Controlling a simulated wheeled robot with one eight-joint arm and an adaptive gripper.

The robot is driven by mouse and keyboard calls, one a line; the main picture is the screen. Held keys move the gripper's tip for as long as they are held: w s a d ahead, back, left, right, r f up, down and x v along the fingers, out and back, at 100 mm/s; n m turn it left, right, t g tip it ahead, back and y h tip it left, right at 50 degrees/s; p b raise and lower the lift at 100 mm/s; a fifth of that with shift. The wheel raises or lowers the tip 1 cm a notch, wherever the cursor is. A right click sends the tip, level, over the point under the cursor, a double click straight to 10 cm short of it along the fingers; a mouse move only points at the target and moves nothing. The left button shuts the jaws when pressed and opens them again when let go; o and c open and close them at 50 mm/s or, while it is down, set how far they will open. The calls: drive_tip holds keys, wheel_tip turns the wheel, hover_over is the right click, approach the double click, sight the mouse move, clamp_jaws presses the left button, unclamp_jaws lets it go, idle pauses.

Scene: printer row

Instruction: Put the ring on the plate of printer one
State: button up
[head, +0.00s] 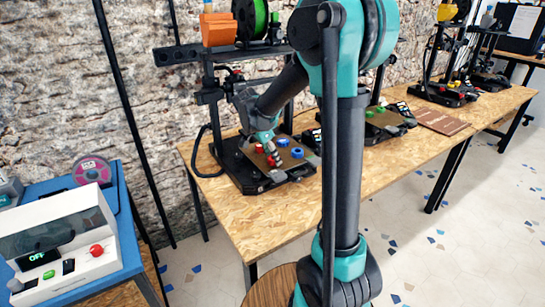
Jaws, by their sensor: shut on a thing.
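My gripper (269,153) is low over the brown plate (262,163) of the nearest printer, on the wooden table. Small red parts show at the fingertips, and the gripper is shut on what looks like a red piece (275,160). Its shape is too small and too covered by the fingers to confirm as a ring. Whether it touches the plate I cannot tell. A blue ring (297,153) lies on the plate just right of the gripper. Another blue piece (283,142) is behind it. No number is readable on the printer.
A second printer with a plate (378,121) stands to the right. A brown board (441,121) lies farther along the table, before more printers. The nearest printer's frame (212,100) rises close to my arm. A white control box (65,243) stands at left.

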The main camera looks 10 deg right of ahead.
drive_tip(key=shift+f, duration=0.2)
drive_tip(key=o, duration=0.8)
drive_tip(key=v, duration=1.2)
drive_tip(key=shift+s, duration=0.1)
